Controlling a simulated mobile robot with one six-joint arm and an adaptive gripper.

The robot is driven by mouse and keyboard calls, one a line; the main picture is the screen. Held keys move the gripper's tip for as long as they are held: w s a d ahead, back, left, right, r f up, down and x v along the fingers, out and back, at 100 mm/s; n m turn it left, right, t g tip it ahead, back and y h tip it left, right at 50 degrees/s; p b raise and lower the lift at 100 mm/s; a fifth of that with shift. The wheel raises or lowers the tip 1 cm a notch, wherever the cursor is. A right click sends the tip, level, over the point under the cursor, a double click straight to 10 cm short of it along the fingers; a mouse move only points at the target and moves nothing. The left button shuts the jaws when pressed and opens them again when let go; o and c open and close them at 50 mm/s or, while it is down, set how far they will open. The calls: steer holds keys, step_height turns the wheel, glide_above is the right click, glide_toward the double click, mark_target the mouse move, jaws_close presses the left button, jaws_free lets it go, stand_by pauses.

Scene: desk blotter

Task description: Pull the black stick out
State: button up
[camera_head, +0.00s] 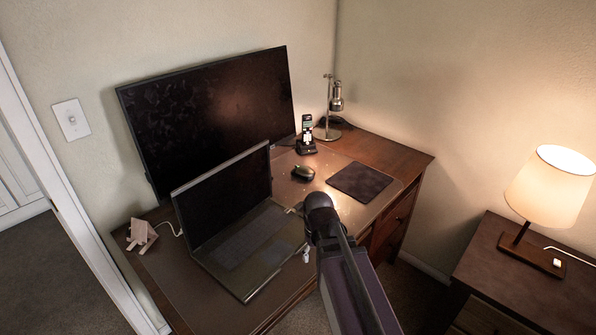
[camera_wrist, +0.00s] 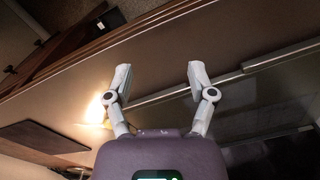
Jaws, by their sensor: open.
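An open laptop (camera_head: 236,238) stands on the desk, and its base also shows at the right in the wrist view (camera_wrist: 262,112). I cannot make out a black stick in either view; it is too small or hidden. My gripper (camera_head: 299,233) is over the desk beside the laptop's right edge, and my arm covers part of that area. In the wrist view my gripper (camera_wrist: 159,74) has its two pale fingers apart, with nothing between them but the desk surface and part of the laptop edge behind.
A monitor (camera_head: 215,112), a mouse (camera_head: 303,172), a cordless phone (camera_head: 307,135), a metal lamp (camera_head: 336,100) and a dark pad (camera_head: 359,182) are on the desk. A wooden house-shaped item (camera_head: 141,235) is at the left. A lit lamp (camera_head: 552,185) stands on the nightstand (camera_head: 500,260).

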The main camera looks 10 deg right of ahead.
mark_target(299, 205)
steer(key=w+r+n+p, duration=0.1)
steer(key=w+n, duration=0.2)
steer(key=w, duration=0.1)
steer(key=w+r+n+p, duration=0.2)
steer(key=w+n, duration=0.2)
steer(key=w+r+n+p, duration=0.1)
steer(key=w+r+n, duration=0.1)
steer(key=w+n, duration=0.1)
steer(key=shift+w+r+p, duration=0.2)
steer(key=shift+w+p, duration=0.2)
steer(key=shift+w, duration=0.35)
steer(key=w+r+n+p, duration=0.5)
steer(key=w+n, duration=0.8)
steer(key=shift+w, duration=0.15)
step_height(299, 205, down, 14)
steer(key=b, duration=1.3)
steer(key=shift+r+b, duration=0.15)
steer(key=shift+b, duration=0.15)
jaws_close()
